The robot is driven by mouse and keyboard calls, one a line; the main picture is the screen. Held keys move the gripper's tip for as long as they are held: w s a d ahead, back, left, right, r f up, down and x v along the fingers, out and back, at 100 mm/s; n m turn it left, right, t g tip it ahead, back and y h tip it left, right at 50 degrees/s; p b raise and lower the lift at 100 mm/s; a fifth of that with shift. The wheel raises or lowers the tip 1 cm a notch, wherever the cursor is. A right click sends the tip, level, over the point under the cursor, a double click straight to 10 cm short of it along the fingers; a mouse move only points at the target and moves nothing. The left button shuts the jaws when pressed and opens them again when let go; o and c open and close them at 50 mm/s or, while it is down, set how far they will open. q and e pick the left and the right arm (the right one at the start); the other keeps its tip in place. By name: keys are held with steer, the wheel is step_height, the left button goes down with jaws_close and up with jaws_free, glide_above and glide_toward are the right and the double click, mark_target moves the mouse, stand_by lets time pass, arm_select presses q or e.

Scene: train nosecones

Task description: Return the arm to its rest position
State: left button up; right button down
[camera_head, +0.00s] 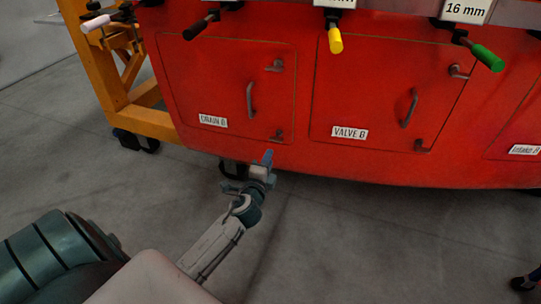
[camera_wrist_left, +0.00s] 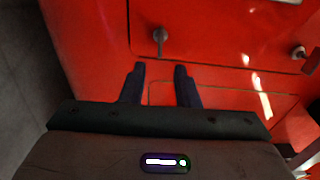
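My left arm reaches from the lower left toward the red nosecone (camera_head: 300,165) in the head view. My left gripper (camera_head: 266,158) is just in front of the nosecone's lower edge, below the DRAIN B door (camera_head: 225,80). In the left wrist view the gripper (camera_wrist_left: 160,72) shows two dark fingers apart, with nothing between them. A small latch (camera_wrist_left: 160,38) on the red surface lies beyond the fingertips. Whether the fingers touch the surface cannot be told.
The VALVE B door (camera_head: 385,85) is right of the DRAIN B door, and both look shut. Handles with yellow (camera_head: 335,40) and green (camera_head: 487,57) grips stick out above. An orange stand (camera_head: 110,75) is at left.

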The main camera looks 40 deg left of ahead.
steer(key=shift+s+f, duration=0.1)
stand_by(0.4)
